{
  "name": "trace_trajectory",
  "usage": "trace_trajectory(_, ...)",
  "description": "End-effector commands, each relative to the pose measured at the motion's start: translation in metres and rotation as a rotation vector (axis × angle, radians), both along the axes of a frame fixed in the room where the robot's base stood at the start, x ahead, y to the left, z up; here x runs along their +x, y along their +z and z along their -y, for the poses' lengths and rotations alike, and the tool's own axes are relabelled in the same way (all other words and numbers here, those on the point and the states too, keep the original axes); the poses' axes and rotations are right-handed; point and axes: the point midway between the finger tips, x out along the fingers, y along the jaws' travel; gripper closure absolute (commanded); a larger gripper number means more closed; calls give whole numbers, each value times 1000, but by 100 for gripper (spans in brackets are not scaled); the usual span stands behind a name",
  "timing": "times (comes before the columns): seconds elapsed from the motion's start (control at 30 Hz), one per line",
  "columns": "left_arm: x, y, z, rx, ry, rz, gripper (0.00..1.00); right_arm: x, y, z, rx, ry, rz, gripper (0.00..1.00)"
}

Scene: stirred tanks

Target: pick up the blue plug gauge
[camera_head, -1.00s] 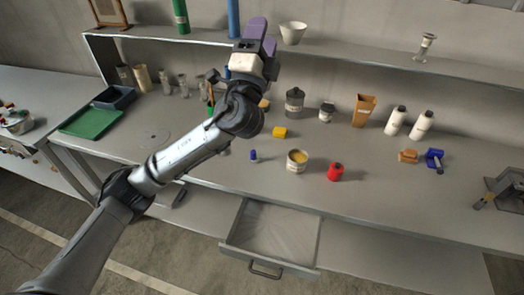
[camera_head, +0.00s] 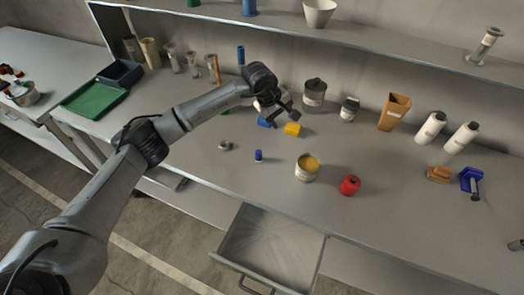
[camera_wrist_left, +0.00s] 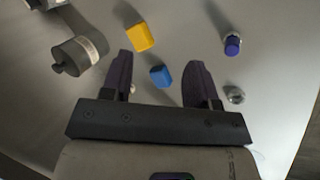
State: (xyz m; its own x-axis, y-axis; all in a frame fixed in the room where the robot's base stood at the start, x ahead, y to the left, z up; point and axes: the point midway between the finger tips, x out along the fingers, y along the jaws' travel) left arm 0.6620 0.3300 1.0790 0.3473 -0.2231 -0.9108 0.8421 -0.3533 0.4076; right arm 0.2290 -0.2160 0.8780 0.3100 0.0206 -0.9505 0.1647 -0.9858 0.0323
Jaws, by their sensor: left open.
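The blue plug gauge (camera_head: 258,156), which I take to be the small upright cylinder with a blue end, stands on the bench left of the yellow-filled tub. In the left wrist view it (camera_wrist_left: 232,44) is at the upper right, beyond and outside the right finger. My left gripper (camera_head: 284,108) is open and empty, low over the back of the bench. In the left wrist view its dark fingers (camera_wrist_left: 160,62) point at the bench, and a blue block (camera_wrist_left: 160,76) shows in the gap between them. My right gripper is not in view.
A yellow block (camera_head: 292,129) and a grey lidded jar (camera_head: 315,92) are close to the left gripper. A small metal knob (camera_head: 225,145) lies left of the gauge. The tub (camera_head: 307,168) and a red bottle (camera_head: 349,186) stand right of it. A drawer (camera_head: 270,248) is open below.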

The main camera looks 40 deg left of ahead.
Motion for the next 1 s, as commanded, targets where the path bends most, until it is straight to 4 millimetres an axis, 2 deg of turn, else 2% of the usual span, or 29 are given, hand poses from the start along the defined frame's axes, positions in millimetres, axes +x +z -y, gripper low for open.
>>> trace_trajectory(0.1, -25, -11, -21, 183, -162, -136, 46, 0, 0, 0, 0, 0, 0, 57)
trace_trajectory(0.2, -45, -14, -31, 269, -309, -242, 46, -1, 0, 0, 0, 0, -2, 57)
trace_trajectory(0.3, -56, -14, -36, 308, -430, -297, 46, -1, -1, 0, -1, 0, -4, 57)
trace_trajectory(0.43, -57, -15, -36, 322, -517, -291, 46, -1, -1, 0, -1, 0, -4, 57)
trace_trajectory(0.53, -57, -24, -36, 326, -544, -287, 46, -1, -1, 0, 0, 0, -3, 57)
trace_trajectory(0.8, -57, -69, -35, 323, -551, -286, 46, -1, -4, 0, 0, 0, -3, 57)
trace_trajectory(1.0, -56, -93, -36, 324, -549, -283, 46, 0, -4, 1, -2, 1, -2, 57)
